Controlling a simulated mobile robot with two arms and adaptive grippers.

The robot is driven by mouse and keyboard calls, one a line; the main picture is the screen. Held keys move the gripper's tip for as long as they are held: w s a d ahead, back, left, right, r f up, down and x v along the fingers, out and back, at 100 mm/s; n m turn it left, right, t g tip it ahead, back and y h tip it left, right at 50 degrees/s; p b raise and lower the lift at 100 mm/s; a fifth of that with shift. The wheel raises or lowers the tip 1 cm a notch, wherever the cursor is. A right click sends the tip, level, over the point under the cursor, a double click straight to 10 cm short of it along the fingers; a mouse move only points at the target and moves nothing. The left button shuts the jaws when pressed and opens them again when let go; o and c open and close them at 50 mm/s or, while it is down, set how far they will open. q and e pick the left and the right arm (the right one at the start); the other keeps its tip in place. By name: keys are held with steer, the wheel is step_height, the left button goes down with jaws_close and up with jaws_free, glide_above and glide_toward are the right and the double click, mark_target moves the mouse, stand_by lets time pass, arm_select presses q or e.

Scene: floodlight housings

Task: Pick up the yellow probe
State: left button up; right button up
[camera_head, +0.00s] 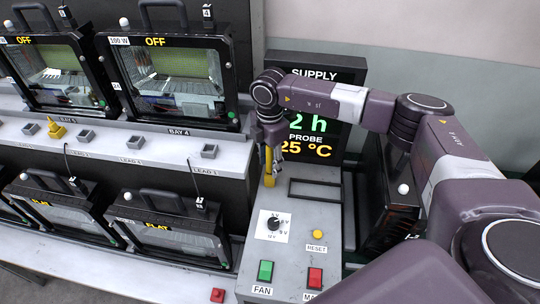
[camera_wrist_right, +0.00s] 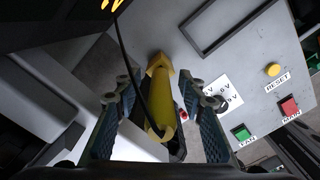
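The yellow probe (camera_head: 268,166) stands at the back left of the grey control panel, in front of the supply display (camera_head: 318,128). In the right wrist view the probe (camera_wrist_right: 160,98) lies between the two fingers, with a dark cable running across it. My right gripper (camera_head: 270,140) is over the probe from above. Its fingers (camera_wrist_right: 158,112) are spread, with a gap visible on each side of the probe. My left gripper is not in view.
The grey panel (camera_head: 259,208) bears a dial (camera_head: 274,224), a green FAN switch (camera_head: 265,271), a red switch (camera_head: 314,278) and a yellow RESET button (camera_head: 318,234). Floodlight housings (camera_head: 175,80) fill the left, some on the lower shelf. A yellow piece (camera_head: 56,129) sits on the ledge.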

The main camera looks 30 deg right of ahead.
steer(key=shift+f, duration=0.65)
jaws_close()
steer(key=shift+r, duration=0.2)
step_height(320, 180, up, 18)
steer(key=b, duration=0.5)
steer(key=shift+r, duration=0.85)
